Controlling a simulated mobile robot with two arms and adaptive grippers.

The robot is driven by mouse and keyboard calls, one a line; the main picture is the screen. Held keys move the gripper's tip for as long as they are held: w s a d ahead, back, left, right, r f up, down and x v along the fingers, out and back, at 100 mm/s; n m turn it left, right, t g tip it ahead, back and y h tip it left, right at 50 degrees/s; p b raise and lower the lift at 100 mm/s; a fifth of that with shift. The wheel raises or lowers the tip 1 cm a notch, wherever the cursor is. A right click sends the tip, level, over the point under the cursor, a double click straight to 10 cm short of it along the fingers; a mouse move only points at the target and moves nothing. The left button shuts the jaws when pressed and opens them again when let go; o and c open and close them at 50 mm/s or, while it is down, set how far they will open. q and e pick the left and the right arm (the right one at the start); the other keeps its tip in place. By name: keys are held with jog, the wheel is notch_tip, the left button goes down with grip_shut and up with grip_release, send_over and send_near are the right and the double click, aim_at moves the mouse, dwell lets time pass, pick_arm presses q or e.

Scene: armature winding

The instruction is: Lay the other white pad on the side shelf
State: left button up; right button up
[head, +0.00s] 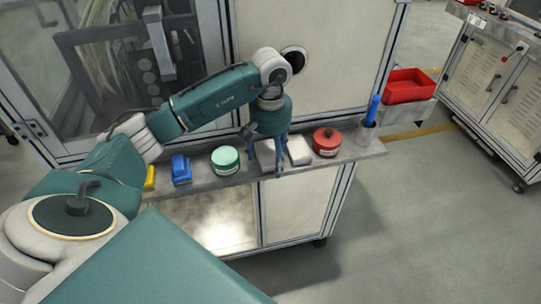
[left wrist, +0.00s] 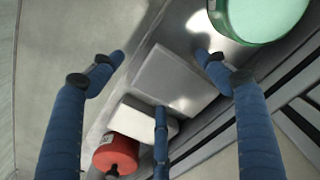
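Two white pads lie side by side on the grey side shelf (head: 345,156). The right pad (head: 299,151) shows clearly in the head view. The left pad (head: 263,152) is partly hidden behind my left gripper (head: 268,155). In the left wrist view the nearer grey-white pad (left wrist: 173,82) lies between the spread fingers of my left gripper (left wrist: 155,85), and the other pad (left wrist: 146,117) lies partly behind the middle finger. The left gripper is open, empty and just above the shelf. My right gripper is not in view.
A green tin (head: 225,160) stands left of the pads and a red tin (head: 326,142) right of them. A blue object (head: 181,169) and a yellow one (head: 150,177) lie farther left. A blue-handled item (head: 372,111) stands at the shelf's right end, near a red bin (head: 408,87).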

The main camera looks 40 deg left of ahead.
aim_at(271, 158)
pick_arm(q)
jog(key=shift+r, duration=0.1)
jog(key=shift+r+p, duration=0.3)
jog(key=shift+p, duration=0.15)
jog(key=shift+r+p, duration=0.45)
jog(key=shift+p, duration=0.05)
notch_tip(271, 158, up, 7)
jog(key=b, duration=0.3)
jog(key=shift+w+f, duration=0.1)
jog(key=shift+f, duration=0.05)
jog(key=shift+r, duration=2.45)
